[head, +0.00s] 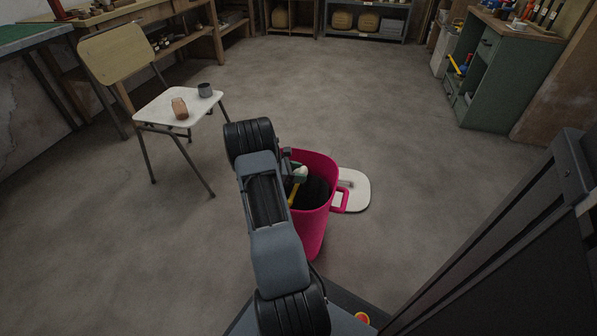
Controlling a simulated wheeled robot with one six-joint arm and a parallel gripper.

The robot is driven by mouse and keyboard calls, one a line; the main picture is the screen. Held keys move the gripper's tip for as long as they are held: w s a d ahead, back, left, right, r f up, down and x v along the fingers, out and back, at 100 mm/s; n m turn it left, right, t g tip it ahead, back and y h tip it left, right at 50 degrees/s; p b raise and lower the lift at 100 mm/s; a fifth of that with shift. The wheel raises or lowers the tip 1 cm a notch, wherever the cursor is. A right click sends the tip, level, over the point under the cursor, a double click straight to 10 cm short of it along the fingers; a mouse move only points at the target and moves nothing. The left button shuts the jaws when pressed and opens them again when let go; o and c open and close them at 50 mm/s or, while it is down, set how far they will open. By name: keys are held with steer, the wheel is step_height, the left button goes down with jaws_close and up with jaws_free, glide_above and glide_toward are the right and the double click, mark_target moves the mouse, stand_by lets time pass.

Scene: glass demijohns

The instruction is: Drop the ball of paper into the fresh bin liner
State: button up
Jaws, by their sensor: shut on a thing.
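A pink bin (314,228) stands on the floor in front of me, lined with a black bin liner (315,190). My gripper (297,174) is over the left part of the bin's mouth, mostly hidden behind my own arm. It is shut on a small white ball of paper (301,172). The ball shows at the bin's far left side, above the dark liner. I cannot tell exactly how high it is against the rim. The liner's bottom is hidden.
A white lid-like panel (353,191) lies on the floor right of the bin. A chair (158,105) at the left bears an orange jar (180,108) and a grey cup (205,90). A green cabinet (492,75) stands at the right. The middle floor is clear.

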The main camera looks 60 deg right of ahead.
steer(key=shift+f, duration=0.1)
steer(key=o, duration=1)
steer(key=p+v, duration=0.4)
steer(key=v, duration=1)
steer(key=shift+p, duration=0.4)
steer(key=shift+d, duration=0.1)
